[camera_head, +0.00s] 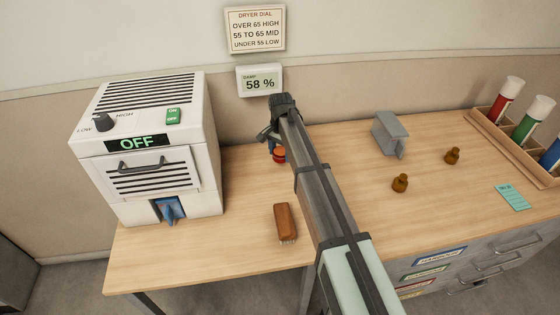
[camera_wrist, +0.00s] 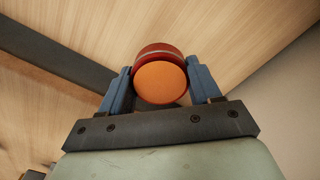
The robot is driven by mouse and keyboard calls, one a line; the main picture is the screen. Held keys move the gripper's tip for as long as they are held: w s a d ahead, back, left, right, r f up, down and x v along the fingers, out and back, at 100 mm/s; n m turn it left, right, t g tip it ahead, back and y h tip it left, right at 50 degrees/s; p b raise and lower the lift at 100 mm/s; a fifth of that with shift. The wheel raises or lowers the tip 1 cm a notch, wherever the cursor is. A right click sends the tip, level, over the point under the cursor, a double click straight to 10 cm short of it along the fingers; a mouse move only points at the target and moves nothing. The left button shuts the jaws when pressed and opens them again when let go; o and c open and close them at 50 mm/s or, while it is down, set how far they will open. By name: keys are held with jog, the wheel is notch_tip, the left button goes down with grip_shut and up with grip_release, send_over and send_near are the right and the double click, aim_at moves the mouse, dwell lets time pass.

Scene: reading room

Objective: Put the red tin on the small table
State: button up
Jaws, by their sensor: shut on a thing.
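The red tin (camera_wrist: 158,50) shows in the wrist view as a short red cylinder with an orange round end towards the camera. My gripper (camera_wrist: 160,82) is shut on it, with one blue finger on each side. In the head view the tin (camera_head: 279,156) shows as a small red-orange patch beside my gripper (camera_head: 275,145), over the back part of the wooden table top (camera_head: 240,185). My arm hides part of it. I cannot tell whether the tin touches the top. No separate small table can be made out.
A white dryer (camera_head: 150,150) reading OFF stands at the left. A brown brush (camera_head: 285,222) lies left of my arm. A rack of coloured tubes (camera_head: 515,140) stands far right.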

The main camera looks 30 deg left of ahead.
aim_at(281, 159)
jog(key=shift+f, duration=1.85)
jog(key=shift+f, duration=0.15)
jog(key=o, duration=1.1)
notch_tip(281, 159, up, 12)
jog(key=shift+r, duration=0.15)
